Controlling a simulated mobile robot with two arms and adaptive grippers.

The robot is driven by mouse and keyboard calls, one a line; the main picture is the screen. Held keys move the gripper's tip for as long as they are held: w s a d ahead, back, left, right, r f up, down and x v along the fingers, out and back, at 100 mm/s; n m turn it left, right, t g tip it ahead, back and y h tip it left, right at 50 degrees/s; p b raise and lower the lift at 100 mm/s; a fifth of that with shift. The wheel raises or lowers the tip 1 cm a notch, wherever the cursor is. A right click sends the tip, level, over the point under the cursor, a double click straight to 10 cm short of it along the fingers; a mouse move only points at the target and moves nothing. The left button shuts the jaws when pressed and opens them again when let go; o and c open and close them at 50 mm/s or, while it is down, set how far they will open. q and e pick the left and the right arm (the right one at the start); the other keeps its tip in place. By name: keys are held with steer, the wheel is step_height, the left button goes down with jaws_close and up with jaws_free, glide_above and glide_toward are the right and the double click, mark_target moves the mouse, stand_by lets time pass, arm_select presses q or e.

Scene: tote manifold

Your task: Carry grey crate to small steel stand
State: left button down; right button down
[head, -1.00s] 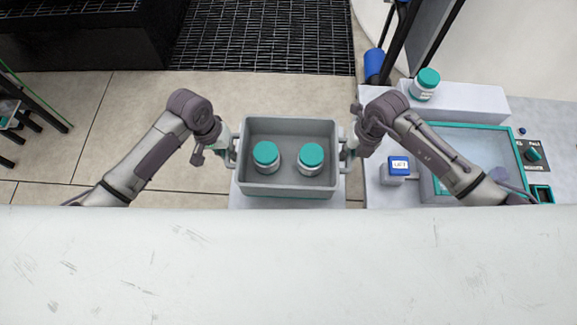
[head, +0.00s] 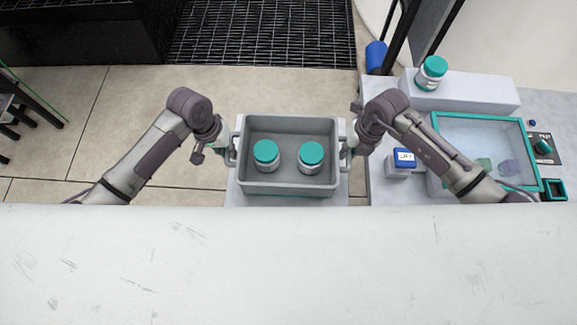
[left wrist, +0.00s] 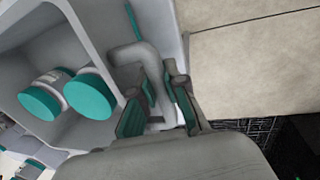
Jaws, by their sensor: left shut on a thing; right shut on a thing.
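The grey crate (head: 290,187) is upright in the middle of the head view, with two teal-lidded jars (head: 266,153) (head: 312,156) inside. My left gripper (head: 229,153) is shut on the crate's left handle. The left wrist view shows its fingers (left wrist: 158,105) around the bent grey handle (left wrist: 135,55), with the jars inside the crate beside it. My right gripper (head: 347,150) is shut on the right handle, its fingers partly hidden by the wrist. I cannot clearly identify the small steel stand.
A pale surface (head: 231,196) lies beneath the crate; the gap is not visible. A bench on the right holds a jar (head: 431,72) on a raised block, a blue-topped box (head: 405,158) and a teal-rimmed tray (head: 480,117). Open tiled floor (head: 120,100) lies left and beyond.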

arm_select(q)
steer(key=c, duration=1.2)
jaws_free()
steer(key=shift+a+f, duration=0.1)
steer(key=shift+f, duration=0.05)
arm_select(e)
steer(key=c, duration=1.2)
jaws_free()
steer(key=shift+d+f, duration=0.1)
steer(key=shift+f, duration=0.05)
